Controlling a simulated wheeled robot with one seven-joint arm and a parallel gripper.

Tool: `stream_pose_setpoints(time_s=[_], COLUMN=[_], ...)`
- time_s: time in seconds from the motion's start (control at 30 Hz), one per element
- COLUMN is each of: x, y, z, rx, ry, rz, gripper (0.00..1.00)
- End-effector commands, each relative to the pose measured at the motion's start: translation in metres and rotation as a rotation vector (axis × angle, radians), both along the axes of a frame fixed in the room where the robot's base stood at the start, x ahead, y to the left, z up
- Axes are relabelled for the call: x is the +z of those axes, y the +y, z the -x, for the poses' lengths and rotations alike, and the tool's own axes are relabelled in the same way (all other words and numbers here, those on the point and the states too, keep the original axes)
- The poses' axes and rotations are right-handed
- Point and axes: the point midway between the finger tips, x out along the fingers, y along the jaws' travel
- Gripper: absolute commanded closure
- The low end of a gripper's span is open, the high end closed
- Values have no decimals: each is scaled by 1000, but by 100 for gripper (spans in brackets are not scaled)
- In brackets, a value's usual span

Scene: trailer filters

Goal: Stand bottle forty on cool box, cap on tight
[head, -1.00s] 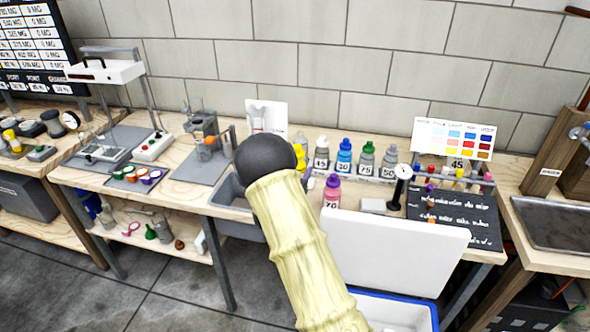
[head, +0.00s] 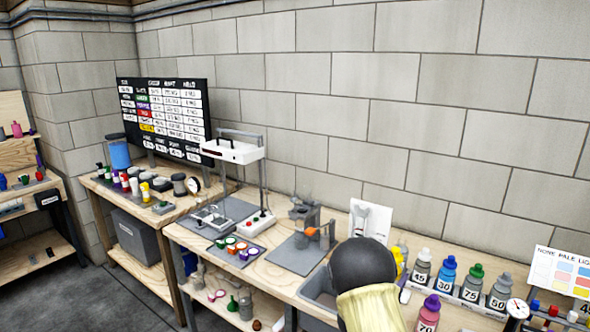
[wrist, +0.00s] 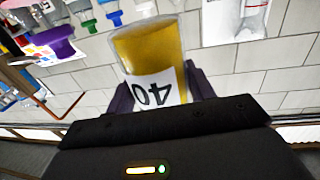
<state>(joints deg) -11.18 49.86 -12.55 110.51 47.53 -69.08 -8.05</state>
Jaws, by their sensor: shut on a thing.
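In the wrist view my gripper (wrist: 158,82) is shut on bottle forty (wrist: 150,50), a clear bottle of amber contents. Its white label reads 40, upside down in this picture. One dark finger is on each side of it. No cap shows on the part in view, and the rest is hidden by the gripper. The cool box is out of view now.
A rack of numbered bottles (head: 465,282) stands right of my arm, with a purple-capped bottle 70 (head: 428,312) in front. A tray of coloured cups (head: 236,248) and a white-topped stand (head: 232,152) are further left.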

Motion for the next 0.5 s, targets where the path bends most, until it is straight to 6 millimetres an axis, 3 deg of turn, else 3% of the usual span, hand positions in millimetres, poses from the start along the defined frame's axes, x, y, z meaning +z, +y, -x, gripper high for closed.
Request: stream_pose_setpoints(time_s=[0.27,0.5], x=[-47,-102], y=[25,54], z=[16,48], rx=[48,141], ry=[7,8], rz=[5,6], gripper=[83,83])
